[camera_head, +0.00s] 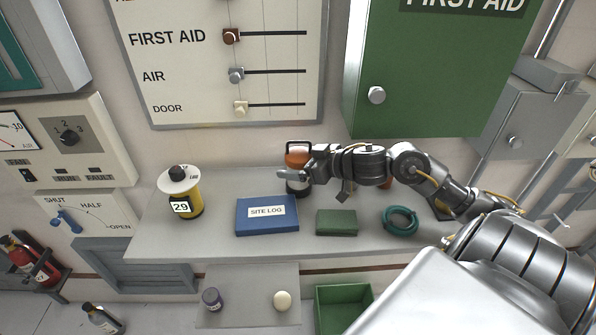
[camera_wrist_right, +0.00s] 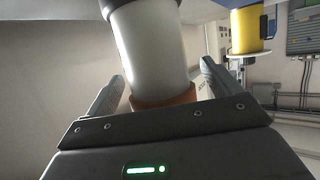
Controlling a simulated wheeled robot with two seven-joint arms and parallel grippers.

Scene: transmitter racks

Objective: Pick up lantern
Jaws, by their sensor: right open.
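The lantern (camera_head: 298,159) stands upright at the back of the grey shelf, with an orange top, a dark square handle and a dark base. My right gripper (camera_head: 300,174) is at it and partly hides its middle. In the right wrist view, the lantern's pale cylinder (camera_wrist_right: 150,50) shows between the two spread fingers of my right gripper (camera_wrist_right: 163,77), with an orange collar near the palm. The fingers are open on either side of it. Whether a finger touches it I cannot tell. My left gripper is not in view.
On the shelf (camera_head: 225,247) are a yellow reel labelled 29 (camera_head: 183,192), a blue SITE LOG box (camera_head: 266,216), a green box (camera_head: 337,222) and a teal coil (camera_head: 400,221). A green FIRST AID cabinet (camera_head: 440,70) overhangs the right side.

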